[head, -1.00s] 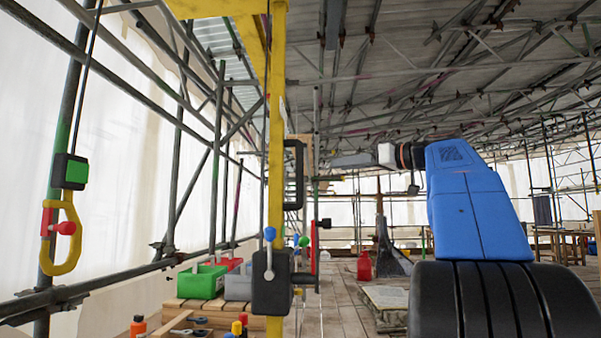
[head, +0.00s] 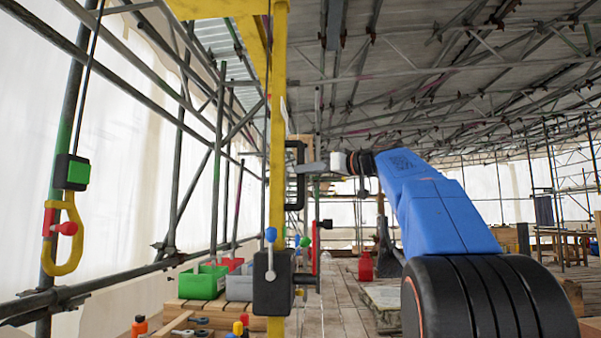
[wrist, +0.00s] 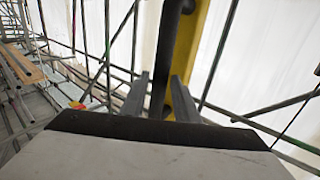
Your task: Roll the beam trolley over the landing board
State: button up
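A black D-shaped handle (head: 296,175) is on the yellow post (head: 277,120) in the head view. My gripper (head: 308,168) is at its right side. In the wrist view, my gripper (wrist: 160,95) has its two grey fingers apart, with the dark handle bar (wrist: 160,60) upright between or just beyond them. Gaps show beside the bar, so I see no grip on it. A yellow beam (head: 215,8) runs at the top, and I cannot make out a trolley on it. A pale board (head: 382,297) lies on the floor; I cannot tell whether it is the landing board.
A yellow hook (head: 70,245) hangs at left. A green bin (head: 203,282) stands on a wooden platform. Scaffold tubes line the left; a red container (head: 365,266) stands on the floor.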

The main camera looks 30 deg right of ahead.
jog(key=shift+x, duration=1.5)
grip_shut()
jog(key=shift+a, duration=0.15)
